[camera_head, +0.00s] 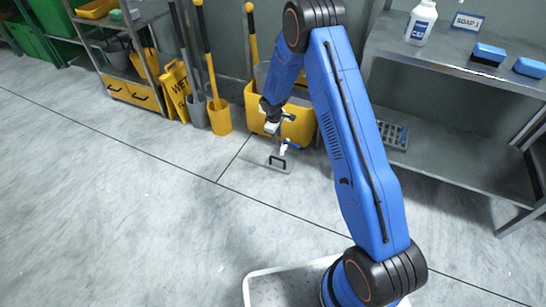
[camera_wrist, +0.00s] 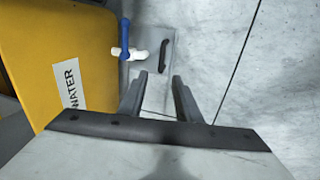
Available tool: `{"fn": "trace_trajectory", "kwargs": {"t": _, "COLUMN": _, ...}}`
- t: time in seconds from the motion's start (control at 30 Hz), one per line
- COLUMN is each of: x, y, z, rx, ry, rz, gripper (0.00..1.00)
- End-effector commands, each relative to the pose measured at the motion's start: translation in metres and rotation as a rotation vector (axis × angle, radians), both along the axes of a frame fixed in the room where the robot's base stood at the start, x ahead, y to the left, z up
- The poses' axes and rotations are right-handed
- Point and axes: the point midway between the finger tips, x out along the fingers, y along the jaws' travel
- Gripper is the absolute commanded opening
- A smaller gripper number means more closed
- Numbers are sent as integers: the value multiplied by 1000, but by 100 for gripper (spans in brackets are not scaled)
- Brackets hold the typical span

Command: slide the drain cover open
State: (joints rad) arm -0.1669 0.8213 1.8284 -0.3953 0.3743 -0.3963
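The drain cover (camera_head: 262,159) is a flat grey plate on the floor in front of the yellow bucket, with a dark handle (camera_head: 279,163) standing on it. In the wrist view the handle (camera_wrist: 164,55) lies beyond my fingertips, and part of the cover (camera_wrist: 153,95) shows between the fingers. My gripper (camera_wrist: 159,78) is open, with two grey fingers apart and nothing between them. In the head view my gripper (camera_head: 271,127) hangs above and behind the cover, near the bucket. I cannot tell its exact height.
The yellow water bucket (camera_wrist: 40,55) stands close on the left in the wrist view. Its tap, with a white spout and blue lever (camera_wrist: 125,40), juts over the cover's edge. A steel shelf (camera_head: 450,160) stands right. Wet floor signs (camera_head: 175,90) stand left. Front floor is clear.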

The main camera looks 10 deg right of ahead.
Motion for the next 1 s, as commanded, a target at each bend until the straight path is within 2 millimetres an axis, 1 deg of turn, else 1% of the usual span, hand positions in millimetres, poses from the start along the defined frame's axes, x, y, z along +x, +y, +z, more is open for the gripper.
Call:
{"fn": "trace_trajectory", "kwargs": {"t": 0.03, "x": 1, "y": 1, "z": -9, "rx": -1, "ry": 3, "rz": 8, "gripper": 31}}
{"fn": "trace_trajectory", "kwargs": {"t": 0.1, "x": 2, "y": 3, "z": -17, "rx": -2, "ry": 8, "rz": 16, "gripper": 31}}
{"fn": "trace_trajectory", "kwargs": {"t": 0.27, "x": 3, "y": 3, "z": -26, "rx": -3, "ry": 9, "rz": 23, "gripper": 31}}
{"fn": "trace_trajectory", "kwargs": {"t": 0.37, "x": 4, "y": 1, "z": -36, "rx": -3, "ry": 10, "rz": 22, "gripper": 31}}
{"fn": "trace_trajectory", "kwargs": {"t": 0.47, "x": 7, "y": 0, "z": -50, "rx": -2, "ry": 9, "rz": 22, "gripper": 31}}
{"fn": "trace_trajectory", "kwargs": {"t": 1.0, "x": 20, "y": -11, "z": -137, "rx": -2, "ry": 10, "rz": 21, "gripper": 31}}
